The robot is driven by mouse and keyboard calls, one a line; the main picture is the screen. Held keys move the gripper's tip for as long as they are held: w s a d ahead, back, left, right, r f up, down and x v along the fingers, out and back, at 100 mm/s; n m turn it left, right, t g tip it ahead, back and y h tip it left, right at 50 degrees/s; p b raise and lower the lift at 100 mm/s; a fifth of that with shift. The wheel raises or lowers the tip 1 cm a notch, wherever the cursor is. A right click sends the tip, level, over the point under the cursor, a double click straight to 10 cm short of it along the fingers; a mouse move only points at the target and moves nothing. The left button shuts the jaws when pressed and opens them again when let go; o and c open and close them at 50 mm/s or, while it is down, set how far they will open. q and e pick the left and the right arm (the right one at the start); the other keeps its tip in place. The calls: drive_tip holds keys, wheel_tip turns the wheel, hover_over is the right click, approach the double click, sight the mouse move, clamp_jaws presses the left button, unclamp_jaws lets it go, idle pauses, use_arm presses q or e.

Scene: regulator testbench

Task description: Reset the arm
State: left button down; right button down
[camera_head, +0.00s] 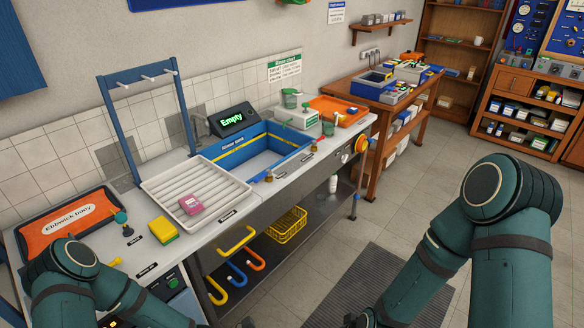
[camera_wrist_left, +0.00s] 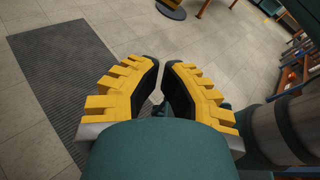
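My left gripper (camera_wrist_left: 161,64) shows in the left wrist view. Its two yellow toothed fingers with black pads have a narrow gap between the tips. Floor shows through the gap and nothing is held there. In the head view my left arm (camera_head: 80,285) comes in at the lower left, in front of the bench's left end, and its gripper is out of sight. My right arm (camera_head: 510,220) is bent at the right over the floor, clear of the bench. Its gripper is not visible.
A yellow basket (camera_head: 287,226) sits below. Open floor (camera_head: 400,215) lies right of the bench.

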use_arm(q)
drive_tip(key=s+a+f+m+g+y, duration=0.25)
drive_tip(key=s+m+g+y, duration=0.2)
drive_tip(key=m, duration=0.25)
drive_tip(key=w+a+r+m+t+y, duration=0.3)
drive_tip(key=w+a+m+t+y, duration=0.2)
drive_tip(key=m, duration=0.6)
drive_tip(key=shift+r+m+t+y+b, duration=0.2)
drive_tip(key=shift+m+t+y+b, duration=0.1)
drive_tip(key=shift+t+y+b, duration=0.25)
drive_tip(key=shift+a, duration=0.1)
